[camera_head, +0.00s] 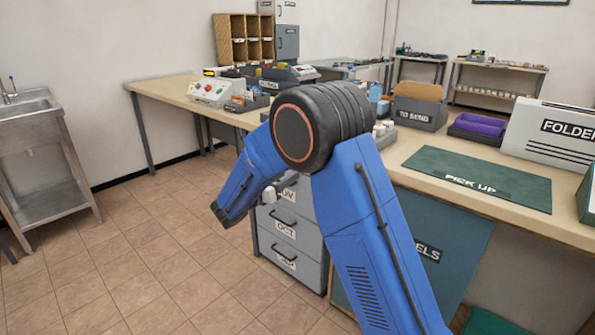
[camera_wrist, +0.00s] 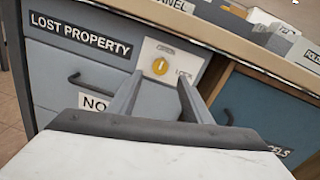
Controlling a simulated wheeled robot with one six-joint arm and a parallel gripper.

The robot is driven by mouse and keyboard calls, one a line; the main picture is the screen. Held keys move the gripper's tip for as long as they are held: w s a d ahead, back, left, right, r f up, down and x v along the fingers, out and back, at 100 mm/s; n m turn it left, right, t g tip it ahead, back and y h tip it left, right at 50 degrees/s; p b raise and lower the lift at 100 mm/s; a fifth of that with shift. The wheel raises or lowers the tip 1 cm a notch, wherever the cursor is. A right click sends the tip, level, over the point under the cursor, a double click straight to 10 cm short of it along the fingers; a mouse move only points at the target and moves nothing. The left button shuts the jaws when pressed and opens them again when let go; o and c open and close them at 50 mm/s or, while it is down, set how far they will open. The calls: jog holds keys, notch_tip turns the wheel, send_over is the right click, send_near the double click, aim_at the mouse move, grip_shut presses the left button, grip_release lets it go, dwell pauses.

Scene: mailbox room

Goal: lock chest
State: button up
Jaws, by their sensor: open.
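The grey drawer chest (camera_head: 290,230) stands under the desk in the head view, its drawers closed and partly hidden by my arm. To the right of that drawer's label is a white lock plate (camera_wrist: 185,57) with a round yellow lock knob (camera_wrist: 160,66). My gripper (camera_wrist: 161,78) is open and empty in front of the plate, with its two fingers to either side of the knob in the picture. I cannot tell how far the tips are from it. The head view mostly hides the gripper.
The desk top (camera_wrist: 135,14) overhangs just above the lock plate. A blue-green panel (camera_wrist: 262,108) is right of the chest. A green PICK UP mat (camera_head: 478,178) and TO SEND box (camera_head: 413,115) sit on the desk. The tiled floor (camera_head: 165,250) left of the chest is clear.

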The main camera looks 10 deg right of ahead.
jog(key=x, duration=0.7)
jog(key=shift+d, duration=0.15)
jog(key=c, duration=1.1)
